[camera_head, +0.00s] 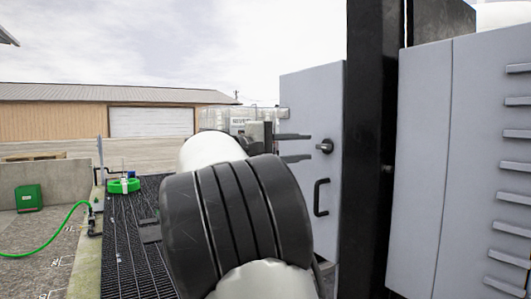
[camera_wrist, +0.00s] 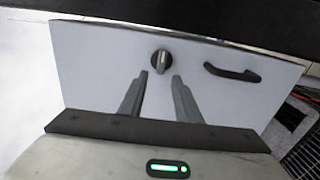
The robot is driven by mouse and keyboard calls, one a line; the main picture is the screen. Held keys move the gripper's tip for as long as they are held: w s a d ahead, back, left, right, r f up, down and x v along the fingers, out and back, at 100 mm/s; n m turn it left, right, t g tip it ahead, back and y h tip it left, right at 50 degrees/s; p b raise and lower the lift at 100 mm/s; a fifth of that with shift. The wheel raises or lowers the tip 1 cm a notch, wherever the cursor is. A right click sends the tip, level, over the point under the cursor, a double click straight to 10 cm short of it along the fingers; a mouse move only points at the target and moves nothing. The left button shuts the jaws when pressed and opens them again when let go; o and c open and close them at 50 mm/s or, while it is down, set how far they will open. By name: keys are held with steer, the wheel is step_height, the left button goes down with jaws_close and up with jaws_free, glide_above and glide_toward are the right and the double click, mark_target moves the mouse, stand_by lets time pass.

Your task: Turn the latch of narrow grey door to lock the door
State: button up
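The narrow grey door (camera_head: 305,185) stands upright right of centre in the head view, beside a black post. It fills the upper middle of the wrist view (camera_wrist: 100,65). Its latch (camera_head: 324,146) is a small dark knob with a light raised bar, above a black handle (camera_head: 321,197). In the wrist view the latch (camera_wrist: 161,61) lies just beyond my fingertips and the handle (camera_wrist: 231,72) is to its right. My gripper (camera_wrist: 160,77) is open, its two grey fingers apart and pointing at the latch, with nothing between them. In the head view the gripper (camera_head: 293,147) shows partly behind my arm.
A black post (camera_head: 368,150) stands directly right of the door, with a wider grey cabinet (camera_head: 460,170) with ledges beyond it. Black grating (camera_head: 130,235) covers the floor at left. A green hose (camera_head: 50,245) and a green box (camera_head: 28,198) lie further left.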

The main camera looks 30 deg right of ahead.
steer(key=s+a+b, duration=0.1)
steer(key=a, duration=1.2)
steer(key=shift+a, duration=0.4)
steer(key=s+d+f+n+t+y+p, duration=0.1)
steer(key=s+f+y, duration=0.45)
steer(key=f, duration=0.25)
steer(key=s+d+f+y+p, duration=0.1)
steer(key=s+d+f+y, duration=0.1)
steer(key=s+f+y, duration=0.35)
steer(key=s+a+f+m+t+y, duration=0.2)
steer(key=s+a+f+y, duration=0.5)
steer(key=s+a+f, duration=0.7)
steer(key=a+f+t+p, duration=0.1)
steer(key=a, duration=0.2)
steer(key=shift+s, duration=0.35)
